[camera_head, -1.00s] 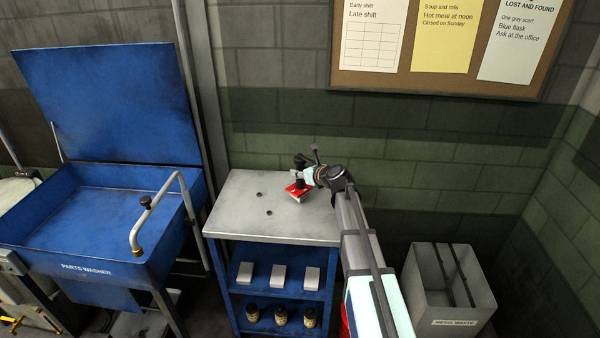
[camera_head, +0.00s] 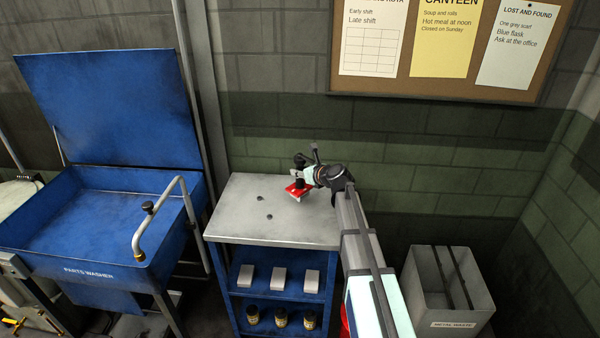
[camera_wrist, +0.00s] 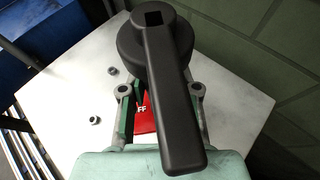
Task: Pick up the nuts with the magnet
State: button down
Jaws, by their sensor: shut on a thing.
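The magnet is a red block (camera_head: 299,189) with a dark lever handle (camera_wrist: 172,100) on top. In the wrist view the handle hides most of the block, and the letters "FF" show on its red face (camera_wrist: 143,112). My gripper (camera_head: 306,175) is shut on the magnet at the back right of the grey table top. I cannot tell whether the block touches the top. Two small dark nuts lie apart on the table, left of the magnet: a farther nut (camera_head: 260,197) and a nearer nut (camera_head: 269,216). Both also show left of the handle in the wrist view.
The table top (camera_head: 240,222) is otherwise clear. Its blue shelves hold pale blocks (camera_head: 279,278) and small bottles (camera_head: 281,318). A blue parts washer (camera_head: 95,225) with a bent pipe stands close on the left. A grey metal waste bin (camera_head: 460,305) stands right. A wall is behind.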

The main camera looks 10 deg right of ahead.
aim_at(304, 157)
jog(key=shift+r+p, duration=2.4)
jog(key=shift+r, duration=0.65)
